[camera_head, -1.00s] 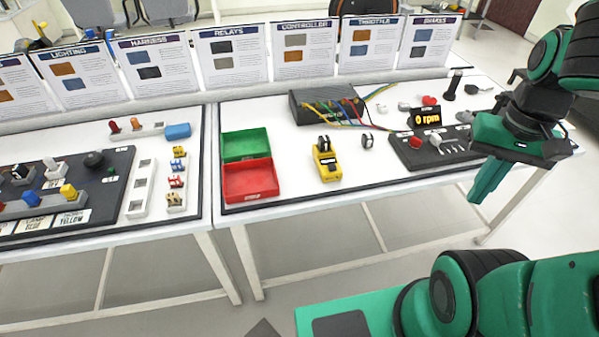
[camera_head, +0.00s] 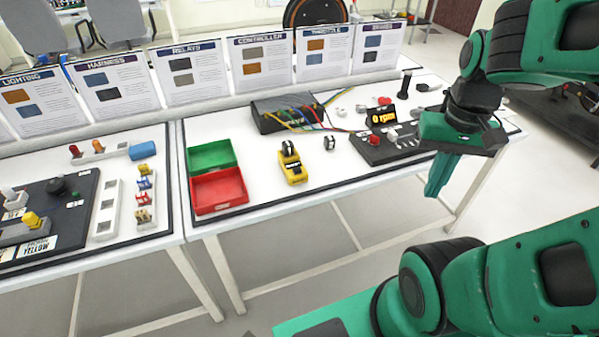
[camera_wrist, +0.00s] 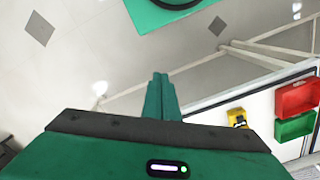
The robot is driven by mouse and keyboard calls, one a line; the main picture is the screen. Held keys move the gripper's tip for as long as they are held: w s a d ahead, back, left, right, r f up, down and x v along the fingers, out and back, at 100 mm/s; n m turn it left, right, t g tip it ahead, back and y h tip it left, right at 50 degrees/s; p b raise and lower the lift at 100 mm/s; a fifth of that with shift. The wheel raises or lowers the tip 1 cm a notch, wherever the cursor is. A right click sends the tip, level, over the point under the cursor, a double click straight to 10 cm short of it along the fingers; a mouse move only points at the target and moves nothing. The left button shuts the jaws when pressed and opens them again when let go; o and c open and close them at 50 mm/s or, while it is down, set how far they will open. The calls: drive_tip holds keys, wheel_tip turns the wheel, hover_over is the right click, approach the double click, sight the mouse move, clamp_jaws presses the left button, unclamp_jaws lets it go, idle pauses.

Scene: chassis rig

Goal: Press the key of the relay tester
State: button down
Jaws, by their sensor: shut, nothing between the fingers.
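The relay tester appears to be the small yellow device (camera_head: 292,166) on the right-hand table, right of the red bin. It has a dark part standing at its far end; its key is too small to make out. The yellow device also shows in the wrist view (camera_wrist: 237,117), to the right of my fingers. My gripper (camera_head: 434,190) is shut and empty, pointing down at the table's front edge, well right of the yellow device. In the wrist view my gripper's closed fingers (camera_wrist: 160,92) show over the floor beside the table.
A red bin (camera_head: 218,191) and a green bin (camera_head: 211,156) stand left of the yellow device. A small round part (camera_head: 330,144) lies to its right. A black box with coloured wires (camera_head: 285,112) is behind, and a panel with an rpm display (camera_head: 382,116) is near my gripper.

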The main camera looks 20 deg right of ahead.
drive_tip(key=w+n+h, duration=0.3)
drive_tip(key=w+n, duration=0.3)
drive_tip(key=w, duration=0.3)
drive_tip(key=n+t+h, duration=0.5)
drive_tip(key=n+t, duration=0.1)
drive_tip(key=n, duration=1.1)
hover_over(294, 171)
wheel_tip(294, 171, down, 4)
drive_tip(key=r, duration=0.1)
drive_tip(key=shift+f, duration=0.25)
drive_tip(key=shift+f, duration=4.4)
drive_tip(key=shift+f, duration=0.15)
